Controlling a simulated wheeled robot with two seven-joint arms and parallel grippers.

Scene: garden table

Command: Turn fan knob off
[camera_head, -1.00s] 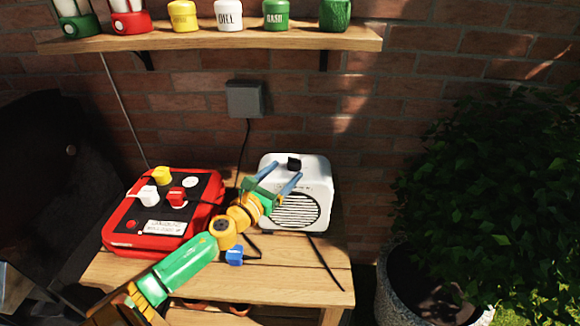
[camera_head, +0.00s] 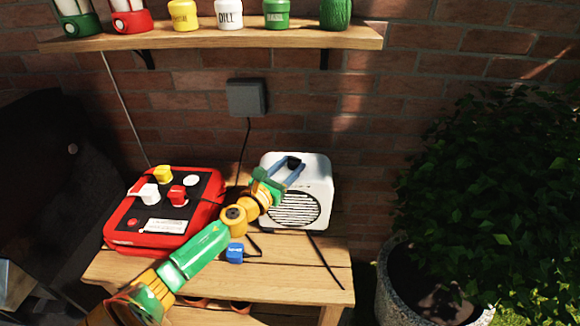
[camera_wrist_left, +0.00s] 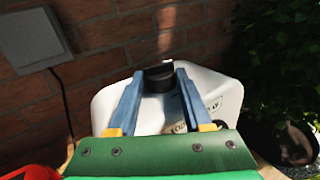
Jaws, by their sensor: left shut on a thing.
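The fan is a white box (camera_head: 318,180) with a round slatted grille on its front, standing at the right of the wooden table. Its black knob (camera_head: 293,162) sits on top and also shows in the left wrist view (camera_wrist_left: 159,77). My left gripper (camera_head: 287,168) reaches over the fan from the left, its two blue fingers on either side of the knob. In the left wrist view the fingers (camera_wrist_left: 158,80) are closed in on the knob's sides. The knob's lower part is partly hidden by the fingers. My right gripper is not in view.
A red box (camera_head: 125,238) with several coloured plugs stands left on the table (camera_head: 300,275). A blue plug (camera_head: 235,253) lies in front of the fan. A grey wall box (camera_head: 246,97) with a cable is behind. A shelf (camera_head: 220,40) hangs above; a potted bush (camera_head: 490,200) stands right.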

